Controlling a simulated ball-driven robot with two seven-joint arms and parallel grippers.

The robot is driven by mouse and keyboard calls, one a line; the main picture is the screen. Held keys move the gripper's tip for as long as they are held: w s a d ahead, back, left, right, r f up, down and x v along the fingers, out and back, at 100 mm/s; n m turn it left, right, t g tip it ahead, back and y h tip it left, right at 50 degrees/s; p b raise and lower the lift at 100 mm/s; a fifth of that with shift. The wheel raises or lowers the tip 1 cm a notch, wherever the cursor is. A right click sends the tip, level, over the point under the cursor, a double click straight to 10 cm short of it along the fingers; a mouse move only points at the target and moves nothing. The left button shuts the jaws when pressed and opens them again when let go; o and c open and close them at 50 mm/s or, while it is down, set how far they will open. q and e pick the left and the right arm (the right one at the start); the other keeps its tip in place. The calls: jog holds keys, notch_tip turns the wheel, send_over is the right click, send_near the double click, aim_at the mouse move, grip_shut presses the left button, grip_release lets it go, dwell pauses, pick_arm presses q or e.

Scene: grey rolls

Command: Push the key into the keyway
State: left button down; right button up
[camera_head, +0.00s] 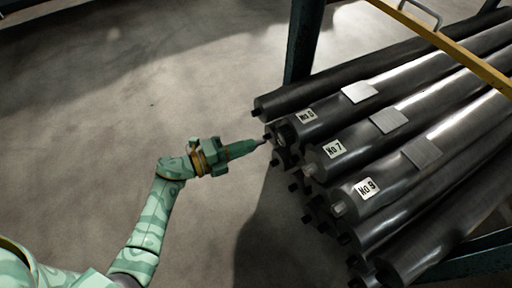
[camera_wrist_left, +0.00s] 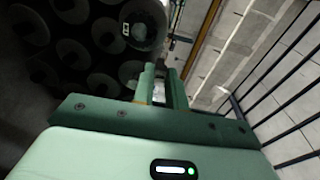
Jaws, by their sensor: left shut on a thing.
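My left gripper (camera_head: 258,143) reaches from the left to the near ends of the grey rolls. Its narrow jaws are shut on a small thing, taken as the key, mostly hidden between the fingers. The fingertips are close to the end of the roll marked No 8 (camera_head: 325,111); I cannot tell whether they touch it. In the left wrist view, the gripper (camera_wrist_left: 168,85) points toward the stacked roll ends. A labelled roll end (camera_wrist_left: 143,25) is just beyond the jaws. The keyway cannot be made out. My right gripper is not in view.
Rolls marked No 7 (camera_head: 362,145) and No 9 (camera_head: 395,180) lie beside the No 8 roll, with more stacked below. A dark green post (camera_head: 303,40) stands behind the stack. A yellow bar (camera_head: 450,45) crosses over the rolls. The concrete floor (camera_head: 110,90) at left is clear.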

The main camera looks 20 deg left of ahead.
pick_arm(q)
jog(key=f, duration=0.1)
jog(key=a+f, duration=0.1)
jog(key=f+t, duration=0.1)
jog(key=shift+s+a+n+y, duration=0.2)
jog(key=shift+s+n+y, duration=0.1)
jog(key=shift+n+y, duration=0.1)
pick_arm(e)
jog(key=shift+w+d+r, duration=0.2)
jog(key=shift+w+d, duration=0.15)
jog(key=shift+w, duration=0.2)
pick_arm(q)
jog(key=shift+r, duration=0.1)
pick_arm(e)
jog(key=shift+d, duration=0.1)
pick_arm(q)
jog(key=x, duration=0.5)
jog(key=shift+w+d+b, duration=0.1)
jog(key=shift+w+b, duration=0.15)
jog(key=shift+b, duration=0.1)
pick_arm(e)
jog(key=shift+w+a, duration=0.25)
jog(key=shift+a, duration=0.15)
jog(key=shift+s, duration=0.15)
pick_arm(q)
jog(key=shift+r, duration=0.1)
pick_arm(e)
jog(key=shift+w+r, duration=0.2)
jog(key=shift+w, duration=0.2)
